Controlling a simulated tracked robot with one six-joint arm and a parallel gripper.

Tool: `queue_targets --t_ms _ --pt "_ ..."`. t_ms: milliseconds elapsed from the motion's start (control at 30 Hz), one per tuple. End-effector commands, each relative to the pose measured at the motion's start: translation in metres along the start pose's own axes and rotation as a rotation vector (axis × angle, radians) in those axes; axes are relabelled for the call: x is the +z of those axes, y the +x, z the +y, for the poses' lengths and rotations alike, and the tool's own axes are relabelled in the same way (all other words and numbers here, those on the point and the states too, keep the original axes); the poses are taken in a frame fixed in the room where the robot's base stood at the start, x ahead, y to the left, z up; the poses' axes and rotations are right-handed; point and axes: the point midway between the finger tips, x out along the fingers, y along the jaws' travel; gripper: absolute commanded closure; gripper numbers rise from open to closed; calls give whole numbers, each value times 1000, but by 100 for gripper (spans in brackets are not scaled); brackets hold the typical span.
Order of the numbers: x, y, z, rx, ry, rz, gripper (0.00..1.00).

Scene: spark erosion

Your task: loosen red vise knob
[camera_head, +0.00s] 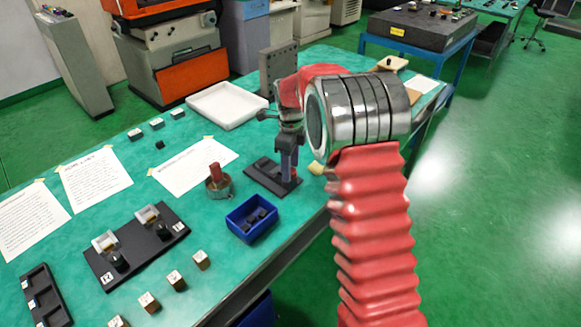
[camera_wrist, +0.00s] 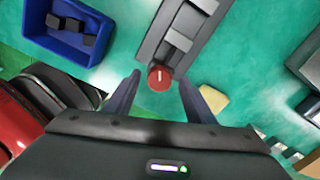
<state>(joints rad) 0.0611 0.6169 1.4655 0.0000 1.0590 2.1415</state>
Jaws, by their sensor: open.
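The red vise knob (camera_wrist: 160,77) shows in the wrist view as a round red cap with a pale line on it. It sits at the near end of the dark grey vise (camera_wrist: 181,30). My gripper (camera_wrist: 160,80) is open, with one dark finger on each side of the knob. Gaps show between the knob and both fingers. In the head view my gripper (camera_head: 289,172) points down over the dark vise (camera_head: 262,170) on the green table. The knob cannot be made out there, behind my gripper.
A blue bin (camera_head: 251,217) with dark blocks stands close to the vise. A round metal part with a red top (camera_head: 218,183) is left of it. A white tray (camera_head: 227,104) lies farther back. A pale yellow block (camera_wrist: 214,100) lies near my right finger.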

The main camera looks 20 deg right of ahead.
Motion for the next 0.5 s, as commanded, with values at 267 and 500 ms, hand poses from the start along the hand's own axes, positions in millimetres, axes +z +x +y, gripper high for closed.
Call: queue_targets --t_ms 267,500 --pt "0 5 0 0 0 0 50" --pt "0 5 0 0 0 0 61"
